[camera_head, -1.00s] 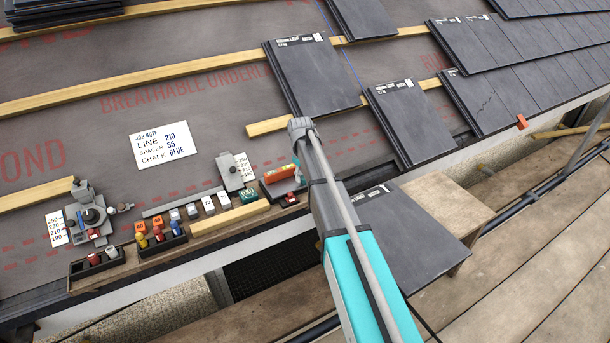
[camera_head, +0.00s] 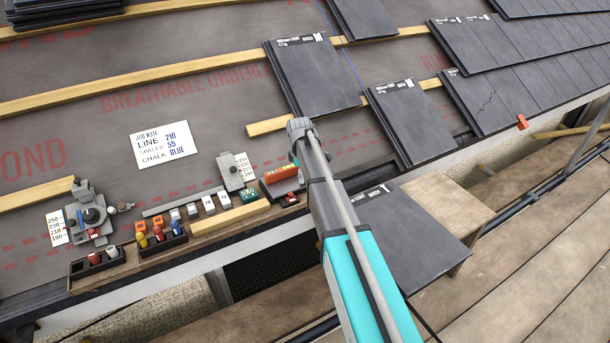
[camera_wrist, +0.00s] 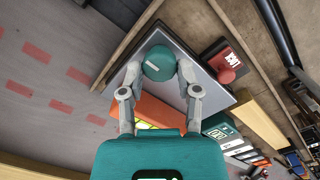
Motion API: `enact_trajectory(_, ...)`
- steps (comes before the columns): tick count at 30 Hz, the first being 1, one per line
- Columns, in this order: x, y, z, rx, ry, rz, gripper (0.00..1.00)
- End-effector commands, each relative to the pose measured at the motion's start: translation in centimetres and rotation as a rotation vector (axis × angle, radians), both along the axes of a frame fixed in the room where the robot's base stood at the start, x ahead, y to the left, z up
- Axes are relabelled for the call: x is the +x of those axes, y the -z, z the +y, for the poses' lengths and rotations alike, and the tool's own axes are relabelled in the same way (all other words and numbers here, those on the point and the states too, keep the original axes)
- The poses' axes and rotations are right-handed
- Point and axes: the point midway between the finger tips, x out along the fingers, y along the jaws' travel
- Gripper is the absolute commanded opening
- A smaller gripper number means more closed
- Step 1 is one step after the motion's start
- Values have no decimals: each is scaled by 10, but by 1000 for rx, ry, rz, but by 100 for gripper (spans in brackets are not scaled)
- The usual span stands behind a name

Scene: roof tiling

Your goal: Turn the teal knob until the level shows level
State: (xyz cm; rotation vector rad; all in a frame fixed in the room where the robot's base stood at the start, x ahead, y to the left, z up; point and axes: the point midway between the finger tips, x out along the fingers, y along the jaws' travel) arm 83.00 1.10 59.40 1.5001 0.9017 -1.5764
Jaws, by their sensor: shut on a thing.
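The teal knob (camera_wrist: 157,63) stands on a grey plate (camera_wrist: 122,75) in the wrist view, with a white mark across its top. My gripper (camera_wrist: 161,74) is shut on it, one finger on each side. The orange level (camera_wrist: 160,112) lies beside the knob, its yellow-green vial (camera_wrist: 148,126) partly covered by my gripper body, so I cannot read the bubble. In the head view the orange level (camera_head: 281,174) shows just left of my gripper (camera_head: 300,176). The knob is hidden there by the arm.
In the head view, several small blocks (camera_head: 209,204), a sliding gauge (camera_head: 231,172) and a tray of coloured pegs (camera_head: 162,240) are to the left. Slates (camera_head: 310,80) lie above.

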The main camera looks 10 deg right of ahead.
Motion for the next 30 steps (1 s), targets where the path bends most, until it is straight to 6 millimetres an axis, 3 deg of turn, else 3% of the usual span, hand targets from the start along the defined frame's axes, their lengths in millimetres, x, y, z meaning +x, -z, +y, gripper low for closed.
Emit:
enact_trajectory(11, 3, 0, -4, -9, -3, -6, 0)
enact_trajectory(12, 3, 0, -4, -9, -3, -6, 47)
enact_trajectory(17, 2, 0, -3, -7, -3, -4, 77)
enact_trajectory(30, 1, -2, -1, -2, 0, -2, 79)
